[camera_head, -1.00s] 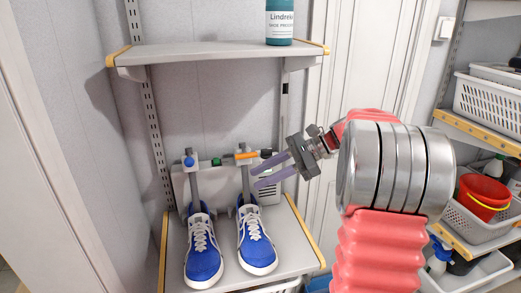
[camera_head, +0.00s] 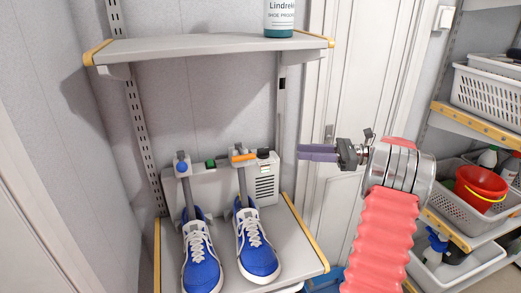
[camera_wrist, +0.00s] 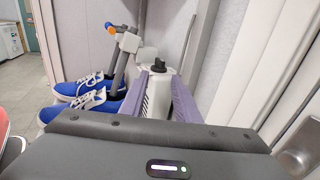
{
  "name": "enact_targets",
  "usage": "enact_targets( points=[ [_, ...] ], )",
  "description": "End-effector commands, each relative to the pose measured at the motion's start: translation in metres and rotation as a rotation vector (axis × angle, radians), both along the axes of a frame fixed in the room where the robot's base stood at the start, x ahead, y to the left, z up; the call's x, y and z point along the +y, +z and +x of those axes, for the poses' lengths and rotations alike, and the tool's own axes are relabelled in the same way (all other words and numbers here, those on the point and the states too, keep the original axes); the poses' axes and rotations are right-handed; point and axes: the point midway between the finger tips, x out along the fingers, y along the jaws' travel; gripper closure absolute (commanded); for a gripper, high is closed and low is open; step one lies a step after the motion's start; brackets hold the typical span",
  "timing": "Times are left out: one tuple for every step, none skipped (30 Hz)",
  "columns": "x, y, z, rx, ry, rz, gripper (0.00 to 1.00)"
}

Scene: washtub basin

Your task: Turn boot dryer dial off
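The boot dryer (camera_head: 209,185) is a pale grey unit on the lower shelf with two upright posts. A black dial (camera_head: 263,153) sits on top of its right end, above a vented face. The dial also shows in the wrist view (camera_wrist: 159,66), standing between the lines of my two fingers but farther away. My gripper (camera_head: 303,152) has purple fingers, pointing left at about the dial's height. It is open and empty, to the right of the dryer and apart from it. The dial's exact setting is too small to read.
Two blue shoes (camera_head: 203,264) (camera_head: 257,246) hang on the posts, which carry blue and orange (camera_head: 243,157) parts. A teal-labelled bottle (camera_head: 279,17) stands on the upper shelf (camera_head: 200,48). A door is behind my arm; baskets and a red bucket (camera_head: 481,187) are at right.

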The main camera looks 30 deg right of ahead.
Motion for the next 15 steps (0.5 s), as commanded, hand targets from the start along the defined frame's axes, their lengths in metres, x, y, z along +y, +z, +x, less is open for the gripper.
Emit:
enact_targets(
  points=[
    [0.001,0.0,0.001,0.0,0.003,0.0,0.71],
    [0.002,0.0,0.001,0.001,0.004,-0.001,0.71],
    [0.002,0.0,0.002,0.001,0.005,-0.001,0.71],
    [0.003,0.0,0.003,0.001,0.006,-0.001,0.71],
    [0.004,0.0,0.003,0.001,0.007,-0.001,0.71],
    [0.005,0.0,0.004,0.001,0.008,-0.001,0.71],
    [0.006,0.0,0.005,0.001,0.009,-0.001,0.71],
    [0.008,0.0,0.006,0.001,0.009,-0.001,0.71],
    [0.01,0.0,0.008,0.001,0.01,-0.001,0.71],
    [0.012,0.0,0.01,0.001,0.01,-0.001,0.71],
    [0.015,0.0,0.012,0.001,0.01,-0.002,0.71],
    [0.018,0.0,0.014,0.0,0.01,-0.002,0.71],
    [0.021,0.0,0.016,0.0,0.01,-0.002,0.71],
    [0.025,0.0,0.019,0.0,0.011,-0.002,0.71],
    [0.03,0.001,0.022,0.0,0.012,-0.001,0.71]
  ],
)
